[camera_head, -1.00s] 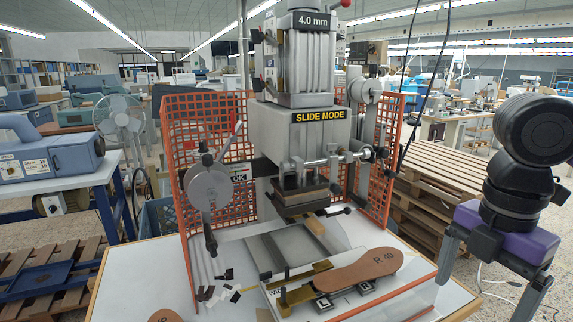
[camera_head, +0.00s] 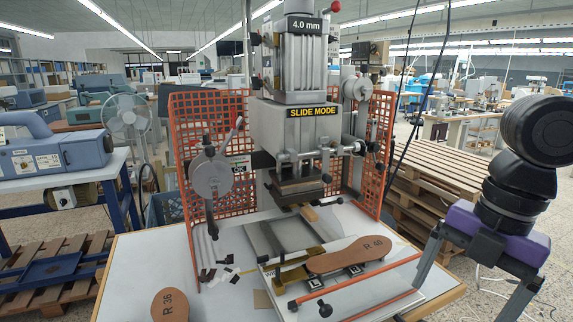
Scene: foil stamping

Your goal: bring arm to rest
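My arm hangs at the right of the head view, with dark round joints and a purple gripper body. My gripper (camera_head: 467,298) points down, its two grey fingers wide apart with nothing seen between them. It is right of the white work table (camera_head: 135,262) and apart from the stamping machine. The foil stamping machine (camera_head: 295,125), labelled "SLIDE MODE" and "4.0 mm", stands on the table. A brown insole marked R 40 (camera_head: 348,257) lies on the slide plate in front of its press head. A second brown insole, marked R 36 (camera_head: 170,305), lies at the table's front left.
An orange mesh guard (camera_head: 210,140) flanks the machine. Stacked wooden pallets (camera_head: 440,185) stand behind my arm. A blue-grey machine (camera_head: 50,150) sits on a bench at left. Floor at lower right looks mostly clear.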

